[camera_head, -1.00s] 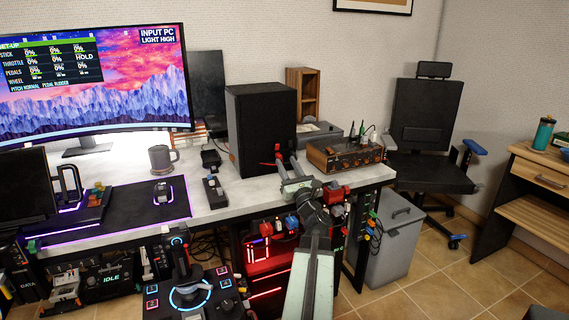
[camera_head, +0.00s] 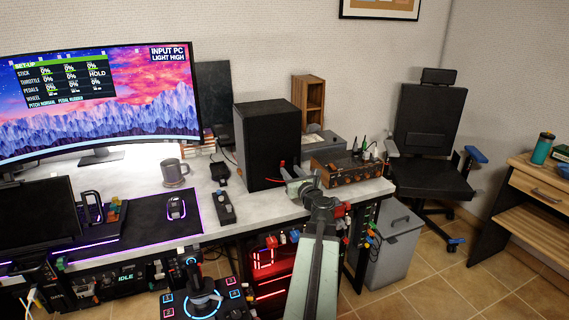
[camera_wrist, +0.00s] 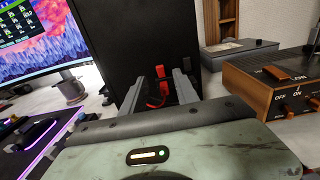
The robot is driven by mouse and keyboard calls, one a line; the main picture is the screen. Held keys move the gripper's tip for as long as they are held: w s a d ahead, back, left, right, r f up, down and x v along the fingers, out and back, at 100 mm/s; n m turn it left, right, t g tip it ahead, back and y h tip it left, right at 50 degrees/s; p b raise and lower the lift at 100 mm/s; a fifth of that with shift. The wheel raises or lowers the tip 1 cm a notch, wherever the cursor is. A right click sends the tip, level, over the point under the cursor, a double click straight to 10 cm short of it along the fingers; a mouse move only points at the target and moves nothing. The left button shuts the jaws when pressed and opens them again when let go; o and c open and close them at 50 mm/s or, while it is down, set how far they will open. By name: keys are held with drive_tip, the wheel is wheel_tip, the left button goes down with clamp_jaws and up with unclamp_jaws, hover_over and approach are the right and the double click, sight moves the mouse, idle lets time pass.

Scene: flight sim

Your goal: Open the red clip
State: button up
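A red clip (camera_wrist: 157,93) shows in the wrist view against the lower front of the black speaker (camera_wrist: 150,40). The speaker also stands on the desk in the head view (camera_head: 267,140). My gripper (camera_wrist: 160,76) is open, its two grey fingers apart, with the red clip showing between them. I cannot tell whether they touch it. In the head view my gripper (camera_head: 287,172) reaches to the foot of the speaker. Bits of red (camera_head: 282,164) show beside its fingers. The gripper partly hides the clip there.
A wooden-fronted box with knobs (camera_head: 345,170) stands close right of my gripper. A grey mug (camera_head: 173,173) and a small black device (camera_head: 222,208) are on the left. More red and coloured clips (camera_head: 341,210) hang along the desk's front edge. A grey bin (camera_head: 396,250) stands on the floor.

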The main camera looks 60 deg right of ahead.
sight(283, 163)
drive_tip(key=x, duration=0.6)
drive_tip(key=shift+w+d, duration=0.1)
drive_tip(key=shift+w, duration=0.1)
clamp_jaws()
drive_tip(key=f+b, duration=0.1)
drive_tip(key=b, duration=0.2)
drive_tip(key=shift+f+t, duration=0.15)
drive_tip(key=shift+t, duration=0.25)
drive_tip(key=shift+s+a+f+t+h+b, duration=0.1)
drive_tip(key=shift+a+f+t+h+b, duration=0.2)
drive_tip(key=shift+b, duration=0.75)
drive_tip(key=t+h+b, duration=0.1)
drive_tip(key=b, duration=0.2)
drive_tip(key=shift+s+f+b, duration=0.1)
drive_tip(key=shift+f+b, duration=0.05)
drive_tip(key=shift+b, duration=0.15)
drive_tip(key=shift+t+h+b, duration=0.3)
drive_tip(key=shift+t+b, duration=0.3)
drive_tip(key=shift+b, duration=0.2)
drive_tip(key=shift+s+r, duration=0.1)
drive_tip(key=shift+r, duration=0.3)
unclamp_jaws()
